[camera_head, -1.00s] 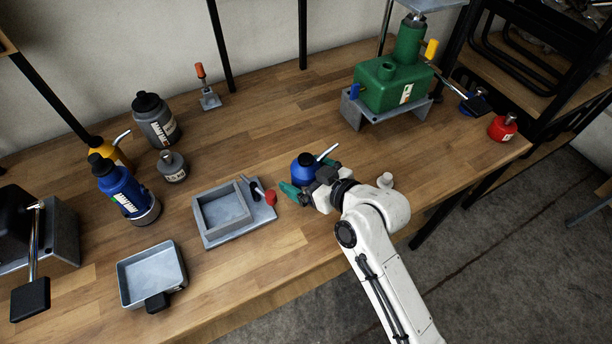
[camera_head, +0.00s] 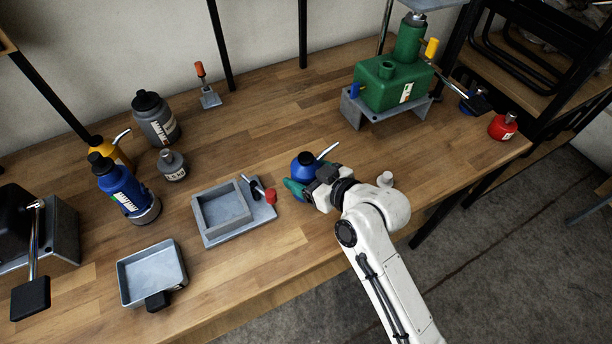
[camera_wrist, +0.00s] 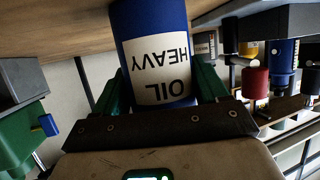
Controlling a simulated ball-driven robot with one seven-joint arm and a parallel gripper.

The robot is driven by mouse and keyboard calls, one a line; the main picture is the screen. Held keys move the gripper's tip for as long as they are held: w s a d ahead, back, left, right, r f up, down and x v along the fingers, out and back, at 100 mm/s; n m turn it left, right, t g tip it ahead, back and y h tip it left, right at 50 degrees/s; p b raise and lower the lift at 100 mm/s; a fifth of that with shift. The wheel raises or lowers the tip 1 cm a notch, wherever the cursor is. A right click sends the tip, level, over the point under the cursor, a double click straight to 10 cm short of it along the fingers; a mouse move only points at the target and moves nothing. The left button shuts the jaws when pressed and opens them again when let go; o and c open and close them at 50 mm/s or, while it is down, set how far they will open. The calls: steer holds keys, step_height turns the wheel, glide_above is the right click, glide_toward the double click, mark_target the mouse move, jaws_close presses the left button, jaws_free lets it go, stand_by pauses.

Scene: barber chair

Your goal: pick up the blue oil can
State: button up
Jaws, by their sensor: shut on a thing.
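The blue oil can (camera_head: 303,168) stands near the front edge of the wooden table, with a black cap and a silver spout pointing up and right. My gripper (camera_head: 298,188) reaches it from the front right, with its green fingers around the can's body. In the wrist view the blue can (camera_wrist: 152,25) appears upside down, its white label reading "OIL HEAVY". It sits between the green fingers of my gripper (camera_wrist: 160,85), which is shut on it. Whether the can's base is clear of the table cannot be told.
A grey square tray with a red-knobbed lever (camera_head: 210,239) lies just left of the can. A green pump (camera_head: 385,85) on a metal stand is at the back right. Several bottles, including a tall blue one (camera_head: 122,190), stand at the left. The table (camera_head: 270,110) behind the can is clear.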

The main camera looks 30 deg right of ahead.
steer(key=shift+r, duration=0.15)
steer(key=shift+r, duration=0.5)
steer(key=s+r, duration=0.1)
steer(key=r, duration=0.1)
steer(key=s+r+b, duration=0.1)
steer(key=r, duration=0.1)
steer(key=s+r, duration=0.2)
steer(key=shift+d+r, duration=0.4)
steer(key=p, duration=0.4)
glide_toward(304, 158)
steer(key=s+r, duration=0.3)
steer(key=shift+s+d+p, duration=0.1)
steer(key=shift+s+p, duration=0.85)
steer(key=shift+s, duration=0.05)
steer(key=shift+w, duration=0.1)
